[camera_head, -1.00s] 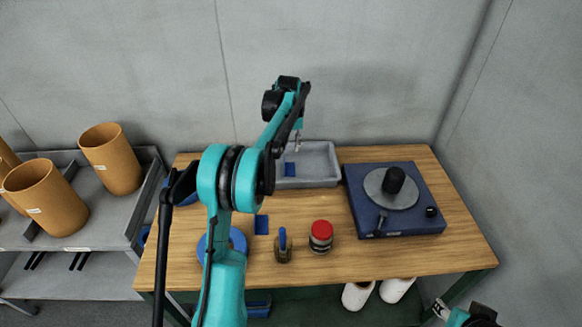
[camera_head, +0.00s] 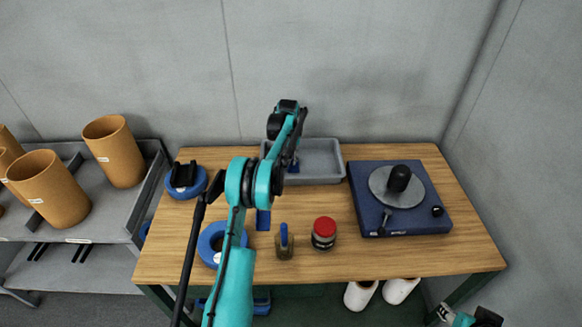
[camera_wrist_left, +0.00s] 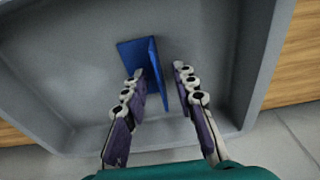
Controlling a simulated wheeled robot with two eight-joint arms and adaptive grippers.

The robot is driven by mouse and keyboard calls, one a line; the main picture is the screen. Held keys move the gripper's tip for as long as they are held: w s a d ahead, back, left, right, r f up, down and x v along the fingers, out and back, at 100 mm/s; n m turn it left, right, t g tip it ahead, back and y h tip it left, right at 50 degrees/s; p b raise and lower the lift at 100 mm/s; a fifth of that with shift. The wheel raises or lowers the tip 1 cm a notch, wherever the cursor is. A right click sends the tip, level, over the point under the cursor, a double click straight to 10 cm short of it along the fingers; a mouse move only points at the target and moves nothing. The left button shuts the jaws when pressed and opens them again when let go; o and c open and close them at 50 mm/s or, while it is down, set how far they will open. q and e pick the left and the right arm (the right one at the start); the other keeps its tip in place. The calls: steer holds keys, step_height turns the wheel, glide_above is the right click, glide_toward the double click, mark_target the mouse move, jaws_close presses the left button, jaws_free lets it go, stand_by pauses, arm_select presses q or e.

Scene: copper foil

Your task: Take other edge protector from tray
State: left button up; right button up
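The grey tray (camera_head: 322,167) stands at the back of the table. A blue L-shaped edge protector (camera_wrist_left: 136,56) lies in it, one flange flat on the tray floor and the other standing up. My left gripper (camera_wrist_left: 160,84) is low in the tray, its fingers open with the standing flange's near end between them. The flange looks nearer the left finger; I cannot tell whether they touch. In the head view my left arm largely hides this protector. Another blue edge protector (camera_head: 263,220) lies on the table in front of the tray. My right gripper (camera_head: 478,318) is at the bottom right, its fingers unclear.
A blue turntable (camera_head: 436,217) with a black knob is right of the tray. A red-lidded jar (camera_head: 324,234) and a small blue-topped bottle (camera_head: 284,243) stand in front. Blue rings (camera_head: 211,243) lie at left. Tray walls rise close around my left gripper.

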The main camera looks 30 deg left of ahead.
arm_select(q)
steer(key=shift+f, duration=0.2)
steer(key=shift+r, duration=0.15)
steer(key=shift+c, duration=0.9)
jaws_close()
